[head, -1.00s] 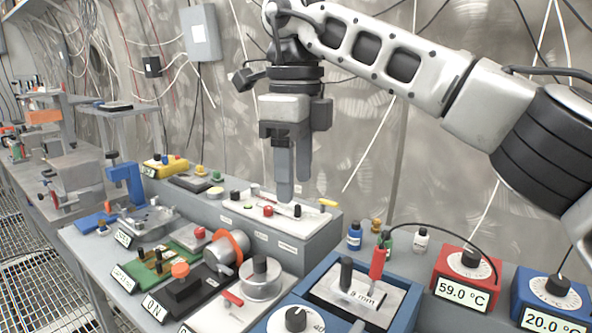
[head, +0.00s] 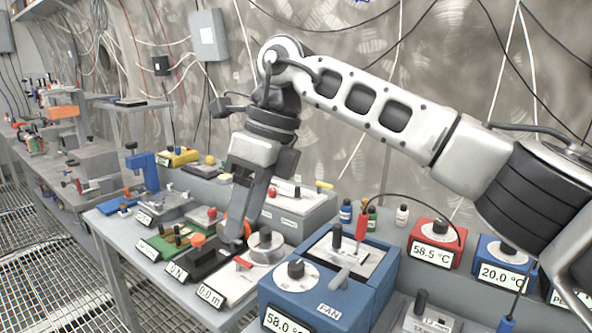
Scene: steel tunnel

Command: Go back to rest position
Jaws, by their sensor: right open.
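My right arm comes in from the right across the upper part of the head view. My right gripper (head: 242,225) points down and slightly left, above the devices on the bench. Its fingers look close together from this angle, with nothing seen between them. The fingertips are near the orange ring and the round grey device (head: 264,247); I cannot tell whether they touch. My left gripper is not in view.
The blue fan box (head: 330,285), the red 58.5 °C box (head: 436,243) and the blue 20.0 °C box (head: 500,264) stand right of the gripper. A blue press (head: 143,170) stands left. The grated floor (head: 60,270) is clear.

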